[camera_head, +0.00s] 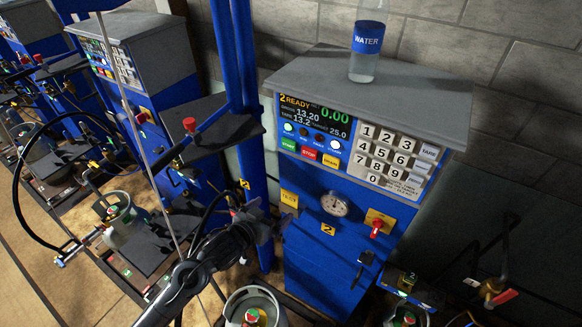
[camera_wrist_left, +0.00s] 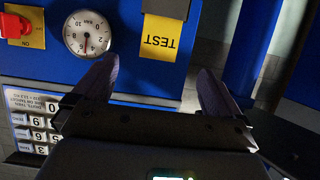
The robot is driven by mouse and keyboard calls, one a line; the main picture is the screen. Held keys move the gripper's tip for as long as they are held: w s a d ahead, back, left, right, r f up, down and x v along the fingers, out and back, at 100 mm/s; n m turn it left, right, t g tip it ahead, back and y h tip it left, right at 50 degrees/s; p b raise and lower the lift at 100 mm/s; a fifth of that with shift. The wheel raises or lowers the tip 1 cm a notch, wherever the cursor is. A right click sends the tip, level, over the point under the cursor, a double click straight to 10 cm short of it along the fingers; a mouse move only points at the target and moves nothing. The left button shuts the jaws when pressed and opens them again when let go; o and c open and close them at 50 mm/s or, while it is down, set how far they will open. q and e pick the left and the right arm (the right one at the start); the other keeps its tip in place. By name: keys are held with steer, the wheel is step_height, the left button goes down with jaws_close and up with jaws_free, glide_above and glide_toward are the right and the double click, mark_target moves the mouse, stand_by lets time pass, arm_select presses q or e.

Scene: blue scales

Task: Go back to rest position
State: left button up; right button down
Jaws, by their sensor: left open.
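My left arm comes in from the bottom of the head view, and my left gripper (camera_head: 268,222) is in front of the lower blue cabinet of scale 2 (camera_head: 325,262). In the left wrist view the gripper (camera_wrist_left: 155,78) is open, with two dark fingers apart and nothing between them. Beyond the fingers are the blue panel, a round pressure gauge (camera_wrist_left: 87,33) and a yellow TEST label (camera_wrist_left: 161,38). The fingers look clear of the panel, though the exact gap is hard to tell. My right gripper does not show in either view.
A water bottle (camera_head: 367,40) stands on the grey cabinet top (camera_head: 400,85). The display (camera_head: 318,116) reads 2 READY and 0.00. A grey gas cylinder (camera_head: 252,300) stands below the gripper. More blue scales and hoses fill the left.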

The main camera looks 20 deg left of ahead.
arm_select(q)
steer(key=s+d+f+n+g+p, duration=0.15)
steer(key=s+p, duration=0.25)
steer(key=s, duration=0.4)
steer(key=s+d+f+n+g+p, duration=0.1)
steer(key=s+d+f+g+p, duration=0.1)
steer(key=s+p, duration=0.35)
steer(key=s+a+r+m+g+y, duration=0.1)
steer(key=s+r+g, duration=0.1)
steer(key=s, duration=0.6)
steer(key=s+a+r+m+g+y+p, duration=0.1)
steer(key=s+g, duration=0.3)
steer(key=s, duration=0.4)
steer(key=shift+s+a+r, duration=0.4)
steer(key=shift+a+r, duration=0.3)
steer(key=shift+r, duration=0.15)
